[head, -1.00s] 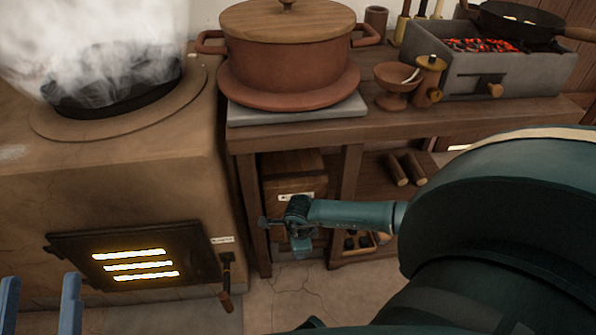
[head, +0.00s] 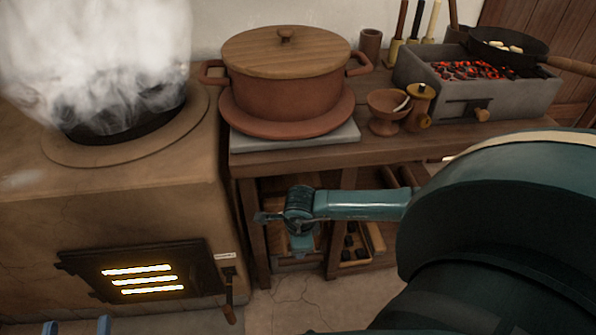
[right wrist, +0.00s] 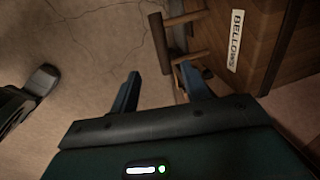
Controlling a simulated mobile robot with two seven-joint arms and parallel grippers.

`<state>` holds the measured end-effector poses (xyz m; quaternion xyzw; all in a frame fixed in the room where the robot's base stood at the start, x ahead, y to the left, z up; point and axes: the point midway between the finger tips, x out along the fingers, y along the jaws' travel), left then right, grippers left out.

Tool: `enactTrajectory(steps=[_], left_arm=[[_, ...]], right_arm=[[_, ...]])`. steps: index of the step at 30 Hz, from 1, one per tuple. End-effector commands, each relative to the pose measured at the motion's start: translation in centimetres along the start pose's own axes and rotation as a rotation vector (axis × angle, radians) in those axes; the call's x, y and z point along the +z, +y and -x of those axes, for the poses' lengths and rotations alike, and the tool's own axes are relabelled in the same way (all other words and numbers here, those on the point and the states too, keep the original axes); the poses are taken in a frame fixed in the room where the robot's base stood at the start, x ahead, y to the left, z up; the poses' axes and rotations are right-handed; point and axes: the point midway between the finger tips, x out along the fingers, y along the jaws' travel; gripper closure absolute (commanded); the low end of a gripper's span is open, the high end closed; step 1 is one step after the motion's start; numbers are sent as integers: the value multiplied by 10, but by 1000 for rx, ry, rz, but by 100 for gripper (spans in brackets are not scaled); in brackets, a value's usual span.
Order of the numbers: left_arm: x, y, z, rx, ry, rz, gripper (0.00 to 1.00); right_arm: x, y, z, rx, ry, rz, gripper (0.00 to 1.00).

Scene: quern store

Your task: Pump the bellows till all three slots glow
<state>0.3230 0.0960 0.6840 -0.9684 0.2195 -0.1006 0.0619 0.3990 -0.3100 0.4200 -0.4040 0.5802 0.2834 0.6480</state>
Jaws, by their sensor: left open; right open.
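Three horizontal slots (head: 145,280) in the dark firebox door (head: 195,262) all glow bright yellow-white in the head view. In the right wrist view the wooden bellows box (right wrist: 262,50) bears a BELLOWS label. In the head view my right arm hides much of the bellows. My left gripper (head: 77,327) is open and empty at the bottom left edge.
A steaming black pot (head: 135,128) sits on the clay stove (head: 120,195). A lidded clay pot (head: 288,90) and a coal brazier (head: 510,100) with a pan (head: 508,46) stand on the wooden bench (head: 400,142). A small lever (head: 229,300) hangs beside the firebox door.

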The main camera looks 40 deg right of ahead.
Motion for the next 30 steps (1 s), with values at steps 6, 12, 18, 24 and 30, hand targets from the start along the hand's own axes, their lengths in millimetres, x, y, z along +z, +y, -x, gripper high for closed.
enactTrajectory(steps=[6,12,18,24,30], left_arm=[[3,0,0,0,-1,3,53],[8,2,1,0,-3,19,53],[3,4,0,3,12,38,53],[6,5,0,4,19,53,53],[12,6,-1,11,42,93,53]], right_arm=[[-9,7,-8,33,-42,1,53],[-41,15,-19,75,-239,0,53],[-64,3,-14,17,-371,-2,53],[-62,-1,-24,-3,-397,-2,53],[-47,0,-62,-1,-397,-3,53]])
